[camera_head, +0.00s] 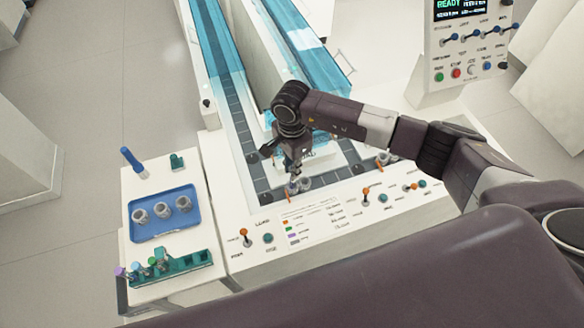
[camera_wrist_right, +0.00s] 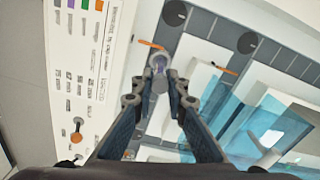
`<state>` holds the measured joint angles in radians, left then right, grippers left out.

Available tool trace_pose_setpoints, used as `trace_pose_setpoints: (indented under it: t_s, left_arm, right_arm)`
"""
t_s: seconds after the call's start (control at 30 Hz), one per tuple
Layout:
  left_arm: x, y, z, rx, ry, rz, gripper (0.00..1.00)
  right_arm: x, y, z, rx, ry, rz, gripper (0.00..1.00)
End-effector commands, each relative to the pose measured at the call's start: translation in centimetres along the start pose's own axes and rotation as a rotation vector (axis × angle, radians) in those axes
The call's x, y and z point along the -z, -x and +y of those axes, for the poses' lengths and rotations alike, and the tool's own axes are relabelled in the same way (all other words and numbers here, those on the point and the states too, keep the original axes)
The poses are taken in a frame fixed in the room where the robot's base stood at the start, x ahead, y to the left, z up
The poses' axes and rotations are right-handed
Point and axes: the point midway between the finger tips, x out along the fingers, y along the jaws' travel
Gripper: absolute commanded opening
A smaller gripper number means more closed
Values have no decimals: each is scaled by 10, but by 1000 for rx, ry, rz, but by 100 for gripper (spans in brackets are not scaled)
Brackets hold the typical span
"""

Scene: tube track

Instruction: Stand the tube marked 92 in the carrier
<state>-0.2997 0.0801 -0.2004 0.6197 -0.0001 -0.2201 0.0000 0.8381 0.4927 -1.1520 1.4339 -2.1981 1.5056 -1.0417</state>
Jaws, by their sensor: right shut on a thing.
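My right gripper (camera_head: 297,172) is low over the near end of the dark track, pointing down. In the right wrist view its two fingers (camera_wrist_right: 160,98) are closed on a slim tube (camera_wrist_right: 160,84) with a purplish tint; no number on it is readable. A small grey round carrier (camera_head: 305,183) is at the gripper's tips, on the track. The tube's lower end is near a grey ring in the wrist view; I cannot tell whether it is inside the carrier or only above it. My left gripper is not in view.
A blue tray (camera_head: 148,232) with three grey carriers lies on the left side table. A teal rack (camera_head: 192,262) holds several capped tubes. Small levers and knobs line the front panel (camera_head: 330,215). Clear blue covers (camera_head: 290,30) run over the track.

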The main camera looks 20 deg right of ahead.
Motion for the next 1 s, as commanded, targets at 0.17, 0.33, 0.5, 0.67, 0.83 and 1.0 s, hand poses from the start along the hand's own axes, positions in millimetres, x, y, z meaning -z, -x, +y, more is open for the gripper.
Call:
trace_pose_setpoints:
  t_s: [0.17, 0.33, 0.5, 0.67, 0.83, 1.0]
  left_arm:
    - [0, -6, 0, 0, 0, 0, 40]
    - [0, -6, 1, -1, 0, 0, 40]
    - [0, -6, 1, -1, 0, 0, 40]
    - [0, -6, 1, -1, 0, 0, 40]
    - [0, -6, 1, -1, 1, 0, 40]
    - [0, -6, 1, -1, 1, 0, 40]
  right_arm:
    - [0, -4, 0, 1, 0, 0, 1]
    - [0, -4, 0, 1, -1, 0, 1]
    - [0, -4, 0, 1, 0, 0, 20]
    - [0, -4, 0, 0, 0, 0, 34]
    - [0, -4, 0, 0, 0, 0, 34]
    - [0, -4, 0, 0, 0, 0, 34]
